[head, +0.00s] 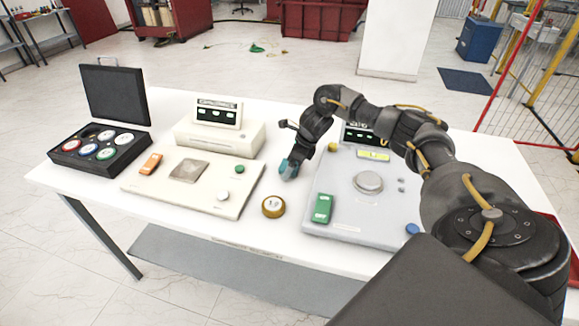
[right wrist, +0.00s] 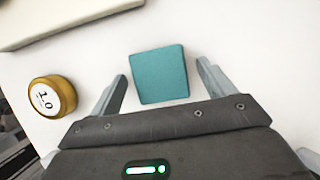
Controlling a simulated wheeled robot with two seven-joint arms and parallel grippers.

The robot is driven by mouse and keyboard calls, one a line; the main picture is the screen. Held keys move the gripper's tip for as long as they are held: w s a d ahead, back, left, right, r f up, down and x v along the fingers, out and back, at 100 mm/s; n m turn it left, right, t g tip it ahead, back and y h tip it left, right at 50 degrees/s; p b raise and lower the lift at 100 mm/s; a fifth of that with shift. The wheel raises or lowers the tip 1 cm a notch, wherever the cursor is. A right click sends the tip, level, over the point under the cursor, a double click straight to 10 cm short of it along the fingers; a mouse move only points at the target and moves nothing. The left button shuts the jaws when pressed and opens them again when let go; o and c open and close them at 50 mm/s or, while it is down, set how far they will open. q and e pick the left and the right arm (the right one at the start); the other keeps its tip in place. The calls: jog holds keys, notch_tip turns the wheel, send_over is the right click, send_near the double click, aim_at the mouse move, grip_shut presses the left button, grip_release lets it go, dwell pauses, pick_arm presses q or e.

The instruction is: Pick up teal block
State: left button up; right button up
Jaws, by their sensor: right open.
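The teal block (right wrist: 159,75) lies on the white table in the right wrist view, between the two open fingers of my right gripper (right wrist: 162,85). A gap shows between the block and each finger, so neither finger appears to touch it. In the head view the teal block (head: 286,170) is partly hidden by my right gripper (head: 291,165), which points down at the table between the two devices. My left gripper is not in view.
A brass weight marked 1.0 (head: 273,207) stands near the gripper. A cream device (head: 200,205) is to the left, and a grey device (head: 345,222) with a green block (head: 322,208) is to the right. An open black case (head: 60,148) of coloured weights sits at far left.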

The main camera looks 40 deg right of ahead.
aim_at(286, 165)
jog(key=c, duration=1.1)
jog(key=shift+r+b, duration=0.45)
jog(key=r, duration=0.1)
jog(key=r+b, duration=0.1)
jog(key=r, duration=0.1)
jog(key=shift+s+a, duration=0.1)
jog(key=shift+s, duration=0.15)
jog(key=s+r, duration=0.1)
jog(key=r, duration=0.1)
jog(key=s+a+r, duration=0.1)
jog(key=s+r, duration=0.1)
jog(key=shift+r, duration=0.2)
jog(key=s+a+r, duration=0.3)
jog(key=s+r, duration=0.1)
jog(key=s, duration=0.5)
jog(key=shift+s+a+r, duration=0.25)
jog(key=shift+s+r, duration=0.1)
jog(key=shift+r, duration=0.05)
